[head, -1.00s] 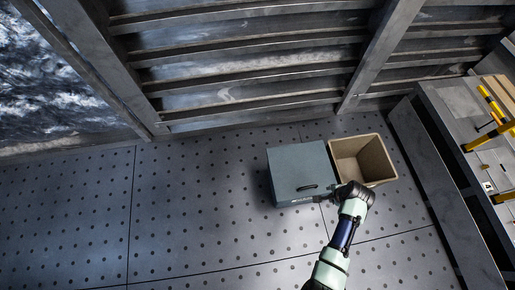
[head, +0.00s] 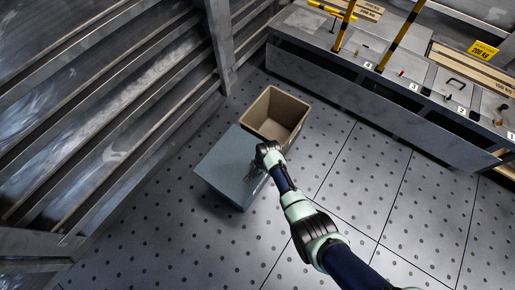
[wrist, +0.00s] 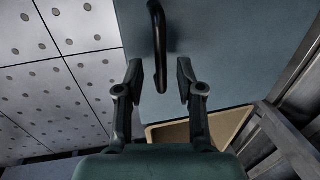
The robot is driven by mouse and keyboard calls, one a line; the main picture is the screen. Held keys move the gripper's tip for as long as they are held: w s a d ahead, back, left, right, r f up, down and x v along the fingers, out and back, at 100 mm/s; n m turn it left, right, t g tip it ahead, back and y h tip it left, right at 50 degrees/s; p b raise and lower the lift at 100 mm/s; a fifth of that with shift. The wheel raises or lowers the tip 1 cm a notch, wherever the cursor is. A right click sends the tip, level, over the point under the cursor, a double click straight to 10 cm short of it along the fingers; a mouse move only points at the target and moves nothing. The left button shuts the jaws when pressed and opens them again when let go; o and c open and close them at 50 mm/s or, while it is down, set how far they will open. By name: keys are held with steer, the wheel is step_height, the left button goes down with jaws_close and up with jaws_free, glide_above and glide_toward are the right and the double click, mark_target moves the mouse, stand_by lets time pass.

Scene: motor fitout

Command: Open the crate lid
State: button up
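The grey-blue crate stands on the perforated floor with its flat lid (head: 225,160) shut. My gripper (head: 262,162) is over the lid's edge in the head view, where it hides the handle. In the wrist view the lid (wrist: 215,40) fills the upper middle and right. Its black bar handle (wrist: 159,45) points down the picture toward the gap between my fingers. My gripper (wrist: 160,82) is open, with a finger on each side of the line of the handle. Nothing is held between the fingertips. I cannot tell whether they touch the lid.
An open, empty tan bin (head: 274,117) stands right beside the crate, and its rim (wrist: 230,125) shows below the lid in the wrist view. A long workbench (head: 375,95) with yellow posts and numbered places is behind it. Ribbed wall panels rise at left. Floor at right is clear.

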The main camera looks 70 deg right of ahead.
steer(key=shift+c, duration=0.3)
jaws_close()
steer(key=shift+w+r, duration=0.1)
